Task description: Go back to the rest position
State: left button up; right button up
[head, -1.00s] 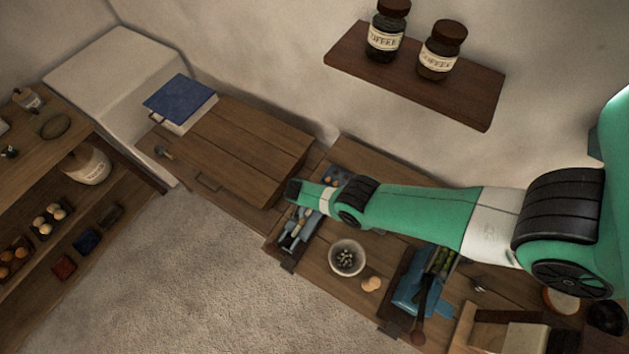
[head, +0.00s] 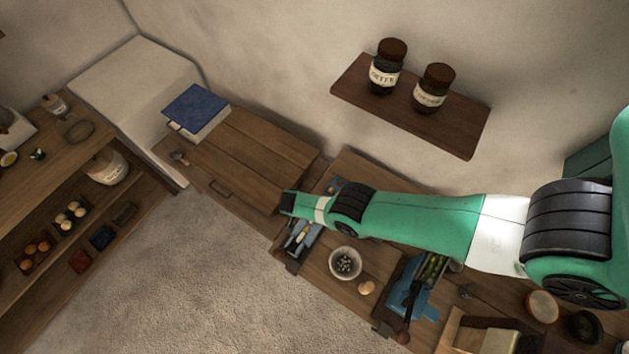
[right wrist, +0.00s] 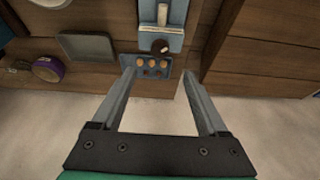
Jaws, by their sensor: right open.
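My right arm comes in from the right in the head view and reaches left over the counter (head: 318,262). Its hand end (head: 287,203) is above the counter, close to the corner of the wooden lid or cabinet top (head: 240,150); the fingers are not clear there. In the right wrist view my right gripper (right wrist: 157,74) is open, with two grey fingers apart and nothing held. Beyond its tips is a small blue tray (right wrist: 153,75) with several round things. My left gripper is not in view.
On the counter are a white bowl (head: 345,263), an egg-like item (head: 366,288) and a blue box (head: 402,298). A wall shelf (head: 455,130) with two coffee jars (head: 387,67) is above the arm. A shelf unit (head: 50,190) stands left. The floor (head: 220,280) is clear.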

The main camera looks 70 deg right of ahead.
jog(key=shift+a+r, duration=0.15)
jog(key=shift+r, duration=0.05)
dwell(0.5)
